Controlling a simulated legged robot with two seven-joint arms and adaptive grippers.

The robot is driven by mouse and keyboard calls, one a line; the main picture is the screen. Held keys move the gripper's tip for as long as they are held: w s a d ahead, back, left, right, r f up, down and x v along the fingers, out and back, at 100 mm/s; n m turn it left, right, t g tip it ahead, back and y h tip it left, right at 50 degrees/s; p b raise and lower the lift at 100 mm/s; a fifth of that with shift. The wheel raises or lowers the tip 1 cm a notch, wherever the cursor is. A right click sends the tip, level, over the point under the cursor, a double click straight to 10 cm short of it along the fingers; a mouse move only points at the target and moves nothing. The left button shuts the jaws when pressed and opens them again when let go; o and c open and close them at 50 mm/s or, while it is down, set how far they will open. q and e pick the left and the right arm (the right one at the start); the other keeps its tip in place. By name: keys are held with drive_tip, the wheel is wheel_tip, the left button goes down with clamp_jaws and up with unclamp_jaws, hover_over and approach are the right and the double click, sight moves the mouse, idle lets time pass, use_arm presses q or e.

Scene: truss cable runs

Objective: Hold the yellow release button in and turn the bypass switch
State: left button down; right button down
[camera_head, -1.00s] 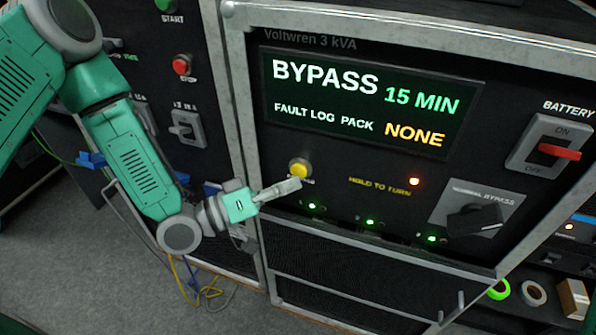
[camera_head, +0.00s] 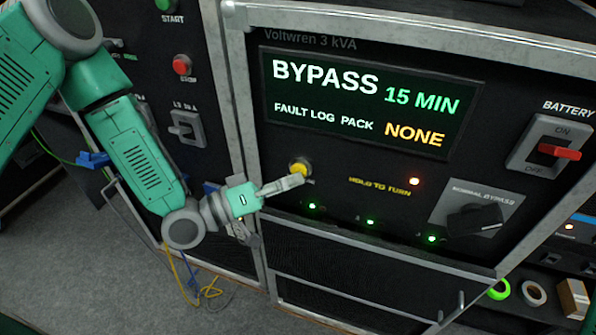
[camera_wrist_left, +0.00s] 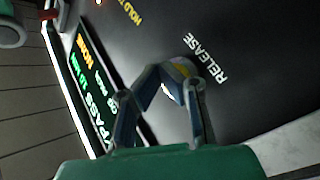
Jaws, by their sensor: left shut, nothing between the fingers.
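The round yellow release button (camera_head: 299,168) sits on the black front panel, left of the amber HOLD TO TURN print. My left gripper (camera_head: 298,181) is shut and empty, its fingertips at the lower edge of the button and overlapping it in the head view. In the left wrist view the button (camera_wrist_left: 184,66) is partly hidden behind the finger linkage, beside the word RELEASE. I cannot tell whether the tips touch it or whether it is pressed in. The bypass switch (camera_head: 475,219) is a black knob on a grey plate at the lower right. My right gripper is not in view.
A display (camera_head: 370,102) reads BYPASS 15 MIN. An orange lamp (camera_head: 414,181) is lit above several green lamps. A red battery switch (camera_head: 559,152) is at the right. A metal frame edge (camera_head: 245,130) stands left of the panel. The space before the bypass switch is clear.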

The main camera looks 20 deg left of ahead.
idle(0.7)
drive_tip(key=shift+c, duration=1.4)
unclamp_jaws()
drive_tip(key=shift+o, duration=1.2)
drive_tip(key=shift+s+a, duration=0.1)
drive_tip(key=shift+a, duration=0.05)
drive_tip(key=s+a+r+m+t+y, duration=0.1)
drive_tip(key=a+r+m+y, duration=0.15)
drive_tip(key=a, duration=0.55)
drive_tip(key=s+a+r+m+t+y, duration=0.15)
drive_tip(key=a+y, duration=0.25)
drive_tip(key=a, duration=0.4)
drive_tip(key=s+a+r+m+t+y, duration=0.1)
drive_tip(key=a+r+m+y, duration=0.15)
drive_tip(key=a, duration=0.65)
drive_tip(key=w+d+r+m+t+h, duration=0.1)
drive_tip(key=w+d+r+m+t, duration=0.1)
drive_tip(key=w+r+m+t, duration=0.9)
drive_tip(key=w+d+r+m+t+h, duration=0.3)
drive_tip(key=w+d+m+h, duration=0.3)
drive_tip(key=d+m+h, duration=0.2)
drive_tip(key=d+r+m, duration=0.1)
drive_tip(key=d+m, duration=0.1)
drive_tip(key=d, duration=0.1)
